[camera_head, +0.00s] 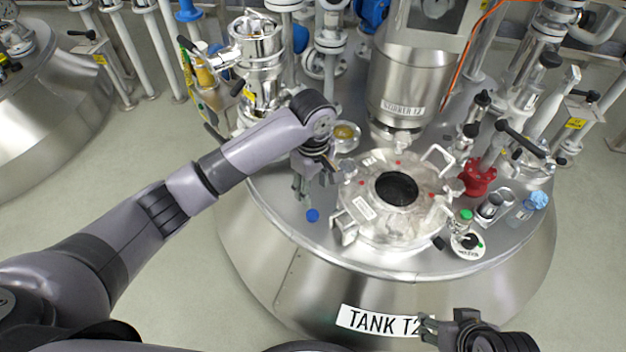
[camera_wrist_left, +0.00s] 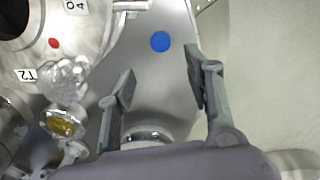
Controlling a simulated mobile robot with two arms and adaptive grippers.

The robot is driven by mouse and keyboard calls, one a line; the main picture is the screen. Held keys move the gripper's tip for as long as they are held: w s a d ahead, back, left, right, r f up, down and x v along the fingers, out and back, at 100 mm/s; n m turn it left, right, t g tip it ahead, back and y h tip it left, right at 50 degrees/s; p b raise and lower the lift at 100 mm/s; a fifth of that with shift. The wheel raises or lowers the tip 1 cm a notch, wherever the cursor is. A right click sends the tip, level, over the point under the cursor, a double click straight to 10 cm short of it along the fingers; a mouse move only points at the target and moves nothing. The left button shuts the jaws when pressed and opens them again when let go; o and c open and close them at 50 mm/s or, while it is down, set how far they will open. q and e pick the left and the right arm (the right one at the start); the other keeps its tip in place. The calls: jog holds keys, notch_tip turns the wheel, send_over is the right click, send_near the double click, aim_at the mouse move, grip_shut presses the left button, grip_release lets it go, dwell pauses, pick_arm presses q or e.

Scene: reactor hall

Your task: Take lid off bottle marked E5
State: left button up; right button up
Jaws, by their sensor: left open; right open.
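I cannot read an E5 mark on any bottle in either view. A small round blue cap or disc (camera_head: 313,215) is on the tank top, left of the manhole; it also shows beyond the fingertips in the left wrist view (camera_wrist_left: 160,41). I cannot tell whether a bottle is under it. My left gripper (camera_head: 313,183) is open and empty just behind the blue disc, and its spread fingers show in the wrist view (camera_wrist_left: 158,78). A green-capped item (camera_head: 466,215) stands at the right of the manhole. My right gripper (camera_head: 428,328) is open at the tank's front, over its label.
The tank top (camera_head: 290,205) carries a manhole cover (camera_head: 380,225) with clamps and a dark opening. A red valve (camera_head: 477,177), glass containers (camera_head: 490,207) and a round white plate (camera_head: 468,246) stand to the right. Pipes and a sight glass (camera_head: 345,136) crowd the back.

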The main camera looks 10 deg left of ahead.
pick_arm(q)
jog(key=s+d+f+m+t+h, duration=0.1)
jog(key=s+d+f+m, duration=0.1)
jog(key=s+f+m, duration=0.3)
jog(key=s+d+m+h, duration=0.2)
jog(key=s, duration=0.5)
jog(key=s+a+r+m+t+y, duration=0.1)
jog(key=s+a+m, duration=0.5)
jog(key=s+a, duration=0.7)
jog(key=shift+s+a+m+t+y, duration=0.25)
jog(key=shift+a+t+y, duration=0.25)
jog(key=shift+t+y, duration=0.35)
jog(key=shift+w+p, duration=0.1)
jog(key=shift+p, duration=0.2)
